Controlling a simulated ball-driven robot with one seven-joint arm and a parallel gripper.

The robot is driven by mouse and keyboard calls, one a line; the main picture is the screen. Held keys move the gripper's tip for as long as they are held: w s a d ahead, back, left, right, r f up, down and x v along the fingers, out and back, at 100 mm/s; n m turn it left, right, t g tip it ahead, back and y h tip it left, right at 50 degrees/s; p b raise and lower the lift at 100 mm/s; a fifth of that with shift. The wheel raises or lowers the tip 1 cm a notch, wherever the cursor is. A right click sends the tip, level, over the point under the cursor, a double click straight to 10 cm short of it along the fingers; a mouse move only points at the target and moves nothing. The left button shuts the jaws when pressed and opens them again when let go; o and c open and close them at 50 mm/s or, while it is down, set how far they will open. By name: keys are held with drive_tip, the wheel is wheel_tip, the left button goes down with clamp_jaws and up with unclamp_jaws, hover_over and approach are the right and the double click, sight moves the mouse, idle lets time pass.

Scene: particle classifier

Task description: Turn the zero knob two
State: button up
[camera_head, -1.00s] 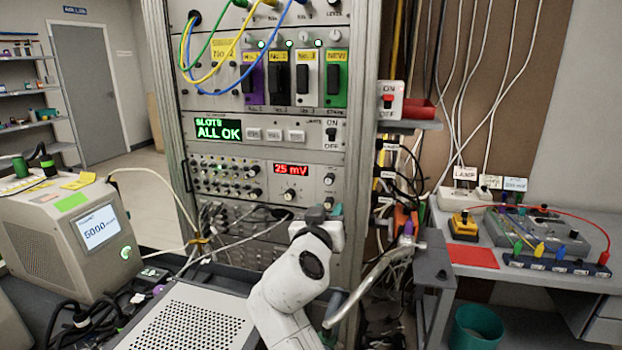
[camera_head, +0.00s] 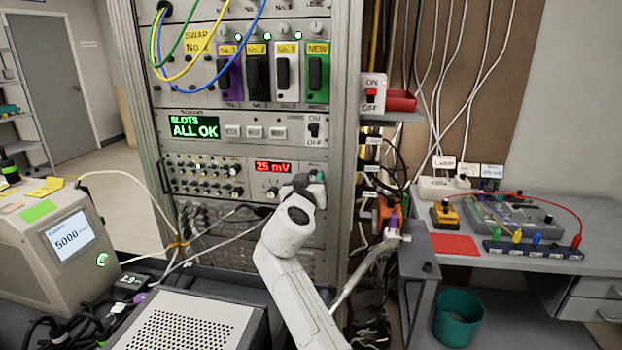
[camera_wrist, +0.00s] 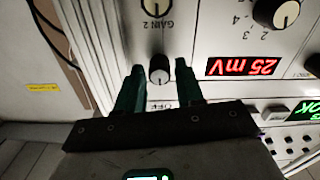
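A small round grey knob (camera_wrist: 160,75) sits on the pale panel in the upside-down wrist view, beside the red 25 mV display (camera_wrist: 243,67). I cannot read a zero label on it. My gripper (camera_wrist: 160,66) is open, with one dark green finger on each side of this knob and a small gap visible on both sides. Nothing is held. In the head view my gripper (camera_head: 317,182) is at the right part of the panel with the red display (camera_head: 273,167), and it hides the knob there.
A larger knob marked GAIN 2 (camera_wrist: 158,8) and a numbered selector knob (camera_wrist: 275,12) are close by. Above the panel is the green ALL OK display (camera_head: 195,127) with an ON/OFF switch (camera_head: 314,130). Loose cables hang on the rack's right side.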

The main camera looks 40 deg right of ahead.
drive_tip(key=shift+w+d, duration=0.15)
drive_tip(key=shift+d, duration=0.05)
clamp_jaws()
idle(0.3)
